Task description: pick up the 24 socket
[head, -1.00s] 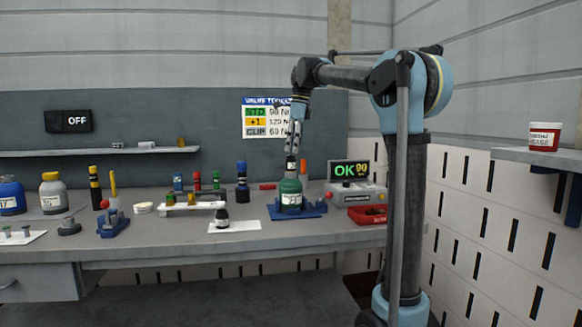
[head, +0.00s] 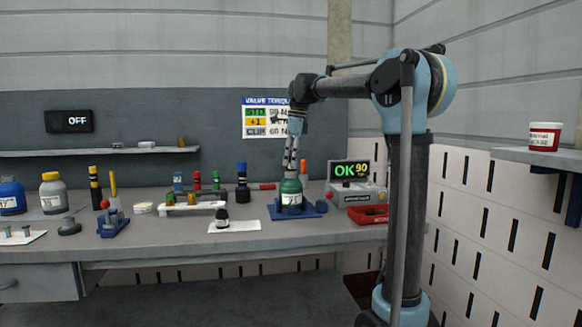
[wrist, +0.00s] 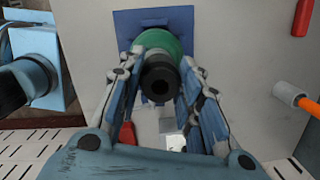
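A black, round, hollow socket (wrist: 160,82) stands upright on top of a green cylinder (head: 291,192), seen from above in the wrist view. I cannot read a number on it. The green cylinder (wrist: 172,42) has a white label and sits in a blue fixture (head: 318,209) on the bench. My gripper (head: 291,167) points down over the cylinder in the head view. In the wrist view my gripper (wrist: 163,66) has one finger on each side of the socket, close to its wall, apart rather than closed together. In the head view the fingers mostly hide the socket.
A grey display box (head: 352,184) reading OK 90 and a red tray (head: 368,214) stand to the right.

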